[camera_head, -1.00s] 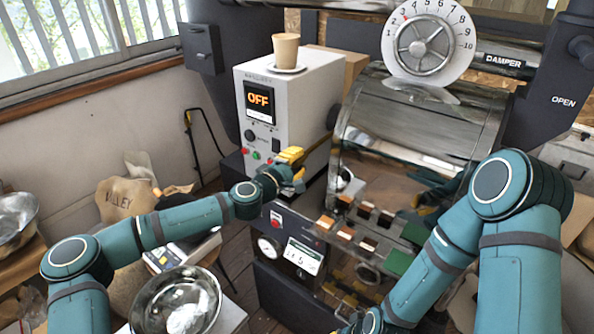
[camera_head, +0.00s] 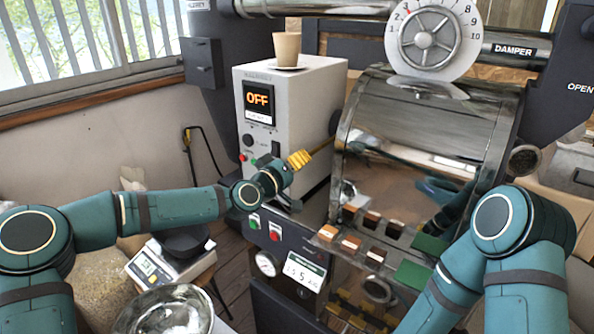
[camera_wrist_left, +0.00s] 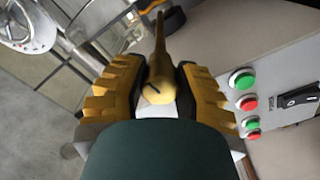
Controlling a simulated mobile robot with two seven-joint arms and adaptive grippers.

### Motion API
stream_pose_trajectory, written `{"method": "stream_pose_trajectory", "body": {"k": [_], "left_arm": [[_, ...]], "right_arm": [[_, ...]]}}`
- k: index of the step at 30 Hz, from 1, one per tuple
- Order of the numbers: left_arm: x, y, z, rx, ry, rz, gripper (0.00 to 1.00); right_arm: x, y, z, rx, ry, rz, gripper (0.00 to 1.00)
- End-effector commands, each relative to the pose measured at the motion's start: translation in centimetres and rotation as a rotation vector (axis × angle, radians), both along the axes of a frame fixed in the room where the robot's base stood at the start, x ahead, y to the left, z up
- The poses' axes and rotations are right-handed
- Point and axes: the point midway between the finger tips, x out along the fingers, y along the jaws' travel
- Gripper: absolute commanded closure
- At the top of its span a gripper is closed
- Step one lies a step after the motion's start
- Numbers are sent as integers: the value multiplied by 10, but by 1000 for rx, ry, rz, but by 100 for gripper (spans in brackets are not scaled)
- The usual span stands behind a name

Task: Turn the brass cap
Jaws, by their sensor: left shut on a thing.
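A rounded brass cap (camera_wrist_left: 158,92) with a short dark mark on its face sits between the fingers of my left gripper (camera_wrist_left: 157,90) in the left wrist view. A thin brown rod (camera_wrist_left: 159,35) runs on beyond it. In the head view my left gripper (camera_head: 299,160) is beside the front corner of the white control box, and the rod (camera_head: 322,148) reaches from its yellow fingertips toward the roaster drum (camera_head: 420,125). The fingers hide the cap there. My right arm is at the lower right; its gripper is not in view.
The control box (camera_head: 330,90) shows OFF and carries a cup (camera_head: 287,48) on top. Green and red buttons (camera_wrist_left: 243,80) and a black switch (camera_wrist_left: 300,97) are close beside my left gripper. A scale (camera_head: 160,265) and a steel bowl (camera_head: 165,312) stand at the lower left.

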Motion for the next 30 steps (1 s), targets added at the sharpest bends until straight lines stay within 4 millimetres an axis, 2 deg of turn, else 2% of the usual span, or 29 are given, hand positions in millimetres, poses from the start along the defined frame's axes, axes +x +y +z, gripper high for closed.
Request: {"method": "stream_pose_trajectory", "body": {"k": [6,21,22,24,30], "left_arm": [[-2,-3,-4,50,-28,-10,100],[-3,-4,-6,63,-31,-12,100],[-3,-4,-6,63,-30,-13,61],[-3,-3,-5,63,-31,-11,37],[-1,-2,-3,60,-35,-7,36]], "right_arm": [[2,0,-8,0,-4,-1,100],[2,0,-9,-1,-5,-2,100],[2,0,-9,-1,-5,-2,100],[2,0,-9,-1,-5,-2,100],[2,0,-9,-1,-5,-2,100]]}}
